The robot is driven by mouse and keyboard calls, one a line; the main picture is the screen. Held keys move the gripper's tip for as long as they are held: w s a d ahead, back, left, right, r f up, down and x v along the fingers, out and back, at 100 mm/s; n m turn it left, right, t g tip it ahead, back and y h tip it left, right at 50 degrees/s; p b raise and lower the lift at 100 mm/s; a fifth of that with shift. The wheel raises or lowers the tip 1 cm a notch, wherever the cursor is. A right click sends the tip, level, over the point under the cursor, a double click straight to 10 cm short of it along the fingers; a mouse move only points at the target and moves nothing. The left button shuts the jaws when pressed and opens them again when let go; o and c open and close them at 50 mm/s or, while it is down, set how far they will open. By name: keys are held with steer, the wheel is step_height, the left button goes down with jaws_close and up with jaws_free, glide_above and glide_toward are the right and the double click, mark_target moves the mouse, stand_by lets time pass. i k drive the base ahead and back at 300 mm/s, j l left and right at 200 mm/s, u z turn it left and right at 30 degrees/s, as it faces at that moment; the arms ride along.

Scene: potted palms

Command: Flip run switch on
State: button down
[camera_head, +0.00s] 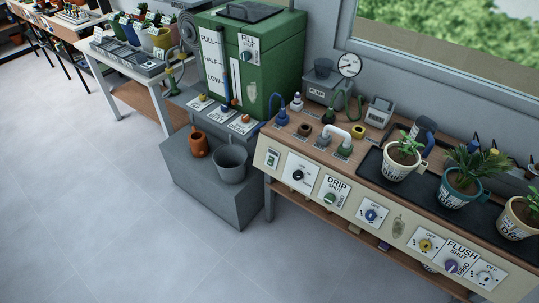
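A panel of controls runs along the front of the wooden bench. At its left end is a small pale plate with a dark part (272,158); its label is too small to read, so I cannot tell whether it is the run switch or how it is set. To its right is a white plate with a black knob (298,175). Then come a green knob marked DRIP (330,198) and a blue knob (371,215). Further right are a yellow knob (425,245), a purple knob marked FLUSH (451,266) and a white knob (485,278). My gripper is not in view.
A green tank (250,60) stands left, above a grey step with a bucket (230,165). The floor (110,220) in front is clear.

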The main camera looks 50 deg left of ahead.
mark_target(271, 163)
steer(key=u, duration=2)
steer(key=i, duration=0.35)
steer(key=i+l+u, duration=0.15)
steer(key=i, duration=0.3)
steer(key=i+l+u, duration=0.15)
steer(key=i, duration=0.25)
steer(key=i+l, duration=0.05)
steer(key=l, duration=0.05)
